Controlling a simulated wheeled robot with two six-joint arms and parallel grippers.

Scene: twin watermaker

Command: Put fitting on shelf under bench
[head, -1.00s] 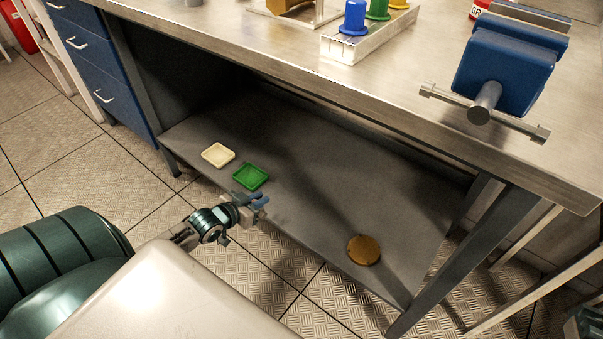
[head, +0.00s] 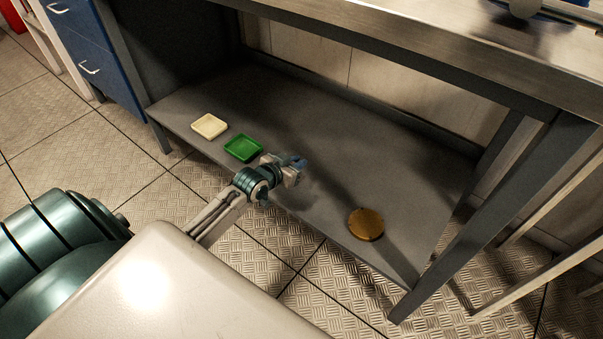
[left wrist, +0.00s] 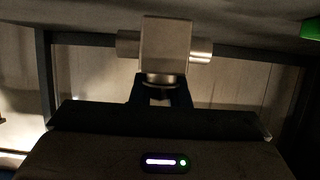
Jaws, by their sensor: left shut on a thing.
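In the left wrist view a metal fitting (left wrist: 166,46), a blocky body with a short round stub on each side, sits between the jaws of my left gripper (left wrist: 160,92). The gripper is shut on it. In the head view my left gripper (head: 296,166) is over the front part of the grey shelf (head: 410,172) under the bench, right of the green tray. The fitting cannot be made out clearly there, and I cannot tell its height above the shelf. My right gripper is not in view.
On the shelf are a cream tray (head: 209,126), a green tray (head: 243,148) and a round brown disc (head: 366,223). The shelf between the green tray and disc is bare. The bench top (head: 440,45) overhangs it, and a slanted leg (head: 500,212) stands at right.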

